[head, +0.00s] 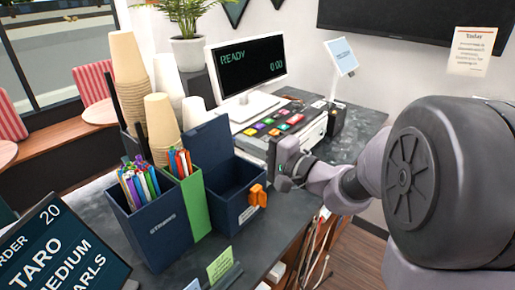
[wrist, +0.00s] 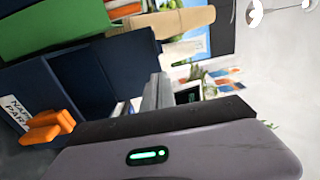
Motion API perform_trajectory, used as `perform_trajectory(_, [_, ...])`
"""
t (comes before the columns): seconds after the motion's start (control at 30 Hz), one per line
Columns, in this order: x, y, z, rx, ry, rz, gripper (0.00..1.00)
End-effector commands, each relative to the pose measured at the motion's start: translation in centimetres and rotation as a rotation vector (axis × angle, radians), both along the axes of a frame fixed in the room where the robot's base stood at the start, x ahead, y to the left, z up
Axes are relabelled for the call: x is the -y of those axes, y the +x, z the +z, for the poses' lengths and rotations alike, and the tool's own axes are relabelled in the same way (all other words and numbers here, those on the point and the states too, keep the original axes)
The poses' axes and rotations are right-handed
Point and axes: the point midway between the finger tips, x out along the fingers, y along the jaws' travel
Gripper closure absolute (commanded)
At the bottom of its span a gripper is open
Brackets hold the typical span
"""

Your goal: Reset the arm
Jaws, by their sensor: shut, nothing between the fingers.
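My gripper (head: 257,195) has two orange fingertips that lie close together, shut and empty. In the head view they show in front of the right side of an open navy bin (head: 226,205); I cannot tell whether they touch it. My grey arm reaches in from the right, and its large round joint fills the right side. In the wrist view the orange fingertips of my gripper (wrist: 47,126) are at the left, beside the navy bin's white label (wrist: 15,113). My gripper's grey housing with a green light fills the bottom there.
Stacked paper cups (head: 127,60) rise behind. A machine with coloured buttons (head: 290,125) and a READY screen (head: 250,65) stand beyond my gripper. An order sign (head: 55,250) is front left.

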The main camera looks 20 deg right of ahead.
Motion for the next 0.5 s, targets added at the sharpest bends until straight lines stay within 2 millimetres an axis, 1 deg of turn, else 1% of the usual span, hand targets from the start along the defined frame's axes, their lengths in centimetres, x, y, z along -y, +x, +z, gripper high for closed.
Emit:
perform_trajectory(0.03, [0.7, -0.9, 0.3, -0.001, 0.001, -0.004, 1.0])
perform_trajectory(0.1, [1.4, -1.9, 0.4, 0.001, 0.001, -0.002, 1.0])
perform_trajectory(0.2, [1.7, -2.8, 0.5, -0.002, 0.0, 0.004, 1.0])
perform_trajectory(0.23, [1.3, -3.2, 0.6, -0.007, -0.005, 0.017, 1.0])
perform_trajectory(0.27, [0.6, -3.7, 0.5, -0.019, -0.016, 0.043, 1.0])
perform_trajectory(0.3, [-1.1, -4.8, 0.4, -0.05, -0.038, 0.095, 1.0])
perform_trajectory(0.37, [-4.8, -7.8, -0.2, -0.127, -0.103, 0.212, 1.0])
perform_trajectory(0.4, [-7.4, -10.5, -1.1, -0.197, -0.174, 0.298, 1.0])
perform_trajectory(0.43, [-9.1, -13.0, -2.0, -0.255, -0.242, 0.358, 1.0])
perform_trajectory(0.47, [-10.3, -15.5, -3.1, -0.317, -0.324, 0.408, 1.0])
perform_trajectory(0.5, [-11.1, -19.0, -4.8, -0.397, -0.452, 0.454, 1.0])
